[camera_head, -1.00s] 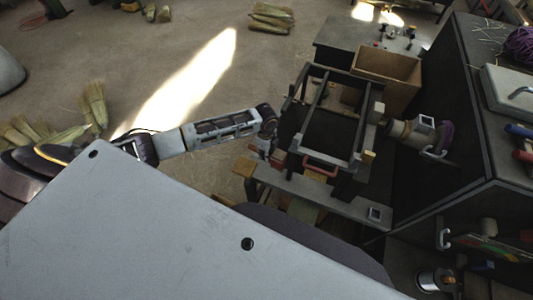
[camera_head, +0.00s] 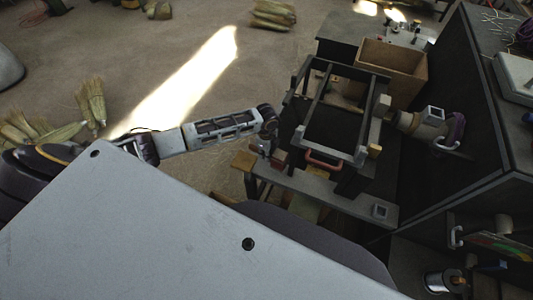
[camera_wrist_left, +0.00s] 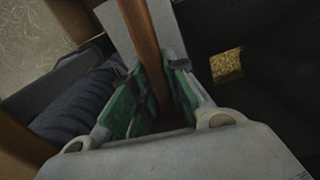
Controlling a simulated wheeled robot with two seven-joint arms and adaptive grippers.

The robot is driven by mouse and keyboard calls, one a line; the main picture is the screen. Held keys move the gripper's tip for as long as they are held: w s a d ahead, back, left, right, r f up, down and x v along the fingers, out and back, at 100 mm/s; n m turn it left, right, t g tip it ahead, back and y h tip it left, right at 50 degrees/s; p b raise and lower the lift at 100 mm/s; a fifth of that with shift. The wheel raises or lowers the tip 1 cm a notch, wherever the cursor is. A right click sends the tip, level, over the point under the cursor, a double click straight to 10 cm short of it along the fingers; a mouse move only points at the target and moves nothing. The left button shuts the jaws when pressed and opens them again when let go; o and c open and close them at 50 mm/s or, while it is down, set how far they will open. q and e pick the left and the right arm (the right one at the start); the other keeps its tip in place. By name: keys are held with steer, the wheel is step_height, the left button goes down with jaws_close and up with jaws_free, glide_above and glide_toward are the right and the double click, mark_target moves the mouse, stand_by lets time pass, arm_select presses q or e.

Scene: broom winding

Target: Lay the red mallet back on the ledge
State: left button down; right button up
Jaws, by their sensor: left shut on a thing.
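My left gripper (camera_head: 270,140) is at the left side of the dark winding frame, above the grey bench. In the wrist view, its green-padded fingers (camera_wrist_left: 152,72) are shut around a brown wooden handle (camera_wrist_left: 146,45), apparently the mallet's. The mallet's head does not show clearly there. In the head view, a small dull-red block (camera_head: 279,158) sits just below my gripper; I cannot tell whether it is the mallet's head. A grey bench surface (camera_head: 335,194) runs along the front of the frame; I cannot tell if this is the ledge. My right gripper is not in view.
The dark winding frame (camera_head: 313,100) with a red handle (camera_head: 322,163) stands close right of my gripper. An open wooden box (camera_head: 397,63) is behind it. A dark cabinet (camera_head: 490,110) stands at the right. Open floor lies left, with straw bundles (camera_head: 93,100).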

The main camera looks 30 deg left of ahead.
arm_select(q)
steer(key=shift+f+b, duration=0.75)
steer(key=shift+f, duration=0.15)
steer(key=shift+f+b, duration=0.45)
steer(key=shift+f, duration=0.8)
steer(key=c, duration=1.3)
jaws_free()
steer(key=shift+c, duration=0.2)
steer(key=shift+r, duration=6)
steer(key=shift+d, duration=0.1)
